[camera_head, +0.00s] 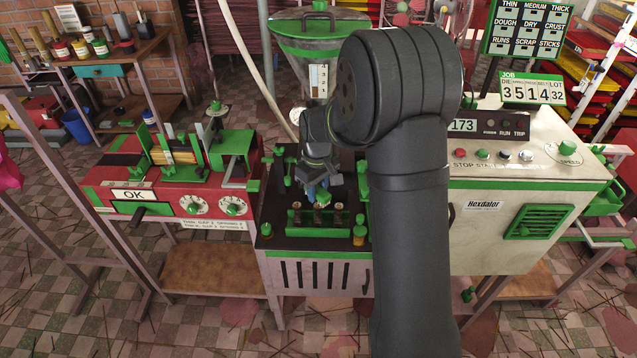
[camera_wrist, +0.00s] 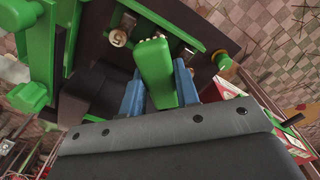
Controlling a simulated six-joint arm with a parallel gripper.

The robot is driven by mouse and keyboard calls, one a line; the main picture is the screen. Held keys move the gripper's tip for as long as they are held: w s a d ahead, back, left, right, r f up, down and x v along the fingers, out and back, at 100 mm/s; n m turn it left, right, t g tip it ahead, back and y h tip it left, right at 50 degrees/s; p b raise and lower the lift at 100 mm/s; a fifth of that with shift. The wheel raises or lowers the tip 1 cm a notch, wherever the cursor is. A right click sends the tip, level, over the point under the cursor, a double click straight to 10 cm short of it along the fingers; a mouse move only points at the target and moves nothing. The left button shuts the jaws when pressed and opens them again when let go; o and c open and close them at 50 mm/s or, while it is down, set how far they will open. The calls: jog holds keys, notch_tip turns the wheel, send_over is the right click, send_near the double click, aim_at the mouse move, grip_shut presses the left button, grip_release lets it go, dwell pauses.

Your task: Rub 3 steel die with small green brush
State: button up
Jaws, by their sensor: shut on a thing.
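My gripper (camera_head: 317,190) is over the dark top of the middle machine, just behind a green rack (camera_head: 318,231). In the wrist view, its blue fingers (camera_wrist: 160,82) are shut on the small green brush (camera_wrist: 155,62), one on each side of the handle. The brush's far end lies close to the steel dies; I cannot tell whether it touches one. Small round steel dies sit in a row at the rack, at left (camera_head: 297,217) and right (camera_head: 339,215). One die (camera_wrist: 118,37) shows clearly in the wrist view. The brush is hard to make out in the head view.
Green knobs and posts (camera_head: 361,190) stand along the right side of the machine top. A red machine (camera_head: 105,183) is at left and a white control cabinet (camera_head: 520,215) at right. A hopper (camera_head: 315,38) rises behind. My arm hides part of the space between.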

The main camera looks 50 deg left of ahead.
aim_at(318, 207)
jog(key=shift+f, duration=1.6)
jog(key=shift+w+a+f, duration=0.35)
jog(key=shift+f, duration=0.2)
jog(key=shift+c, duration=0.3)
jog(key=shift+w+a, duration=0.5)
jog(key=shift+a, duration=0.05)
jog(key=shift+s+d, duration=0.85)
jog(key=shift+d, duration=0.05)
jog(key=shift+w+a, duration=1)
jog(key=shift+s+d+f, duration=0.1)
jog(key=shift+s+d, duration=0.85)
jog(key=shift+d, duration=0.05)
jog(key=shift+w+a, duration=0.85)
jog(key=shift+a, duration=0.05)
jog(key=shift+s+d, duration=0.65)
jog(key=shift+s+d+r, duration=0.15)
jog(key=shift+r, duration=0.5)
jog(key=shift+s+d+r, duration=0.1)
jog(key=shift+r, duration=3.35)
